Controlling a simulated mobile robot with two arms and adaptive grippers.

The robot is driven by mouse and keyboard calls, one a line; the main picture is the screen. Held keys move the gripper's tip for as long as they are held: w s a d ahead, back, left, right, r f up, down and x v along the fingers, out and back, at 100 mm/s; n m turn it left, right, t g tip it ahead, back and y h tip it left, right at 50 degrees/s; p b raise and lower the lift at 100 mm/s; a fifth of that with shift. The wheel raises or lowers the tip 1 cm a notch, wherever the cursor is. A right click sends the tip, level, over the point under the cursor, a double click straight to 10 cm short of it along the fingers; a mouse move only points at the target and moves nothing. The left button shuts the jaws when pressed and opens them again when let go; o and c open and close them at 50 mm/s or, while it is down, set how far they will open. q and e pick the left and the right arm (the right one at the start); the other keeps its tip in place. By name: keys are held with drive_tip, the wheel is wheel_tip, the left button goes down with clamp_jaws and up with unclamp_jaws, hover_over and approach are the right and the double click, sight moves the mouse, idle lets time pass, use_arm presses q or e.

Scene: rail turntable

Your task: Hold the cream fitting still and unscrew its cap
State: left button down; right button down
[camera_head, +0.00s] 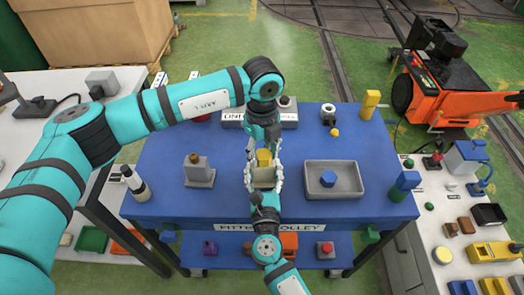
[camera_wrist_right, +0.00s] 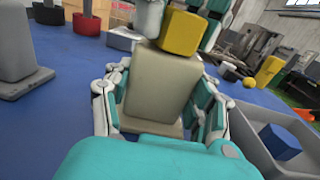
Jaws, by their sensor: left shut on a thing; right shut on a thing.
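The cream fitting (camera_head: 264,176) stands upright near the middle of the blue trolley top. It fills the middle of the right wrist view (camera_wrist_right: 160,90). Its yellow cap (camera_head: 264,157) is at its top, and shows as a yellow block in the right wrist view (camera_wrist_right: 182,34). My right gripper (camera_head: 264,182) comes from the near side and is shut on the fitting's body, one finger on each side. My left gripper (camera_head: 265,150) reaches down from above and is shut on the cap. Whether the cap is still threaded on cannot be seen.
A grey tray (camera_head: 312,192) with a blue block (camera_head: 328,178) stands to the right. A grey fitting (camera_head: 199,172) and a dark-and-white bottle (camera_head: 135,184) stand to the left. A yellow ball (camera_head: 335,132) lies behind the tray. Bare blue surface lies between these.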

use_arm(q)
drive_tip(key=shift+r, duration=1.6)
drive_tip(key=shift+r, duration=2.45)
use_arm(e)
drive_tip(key=shift+c, duration=1.7)
unclamp_jaws()
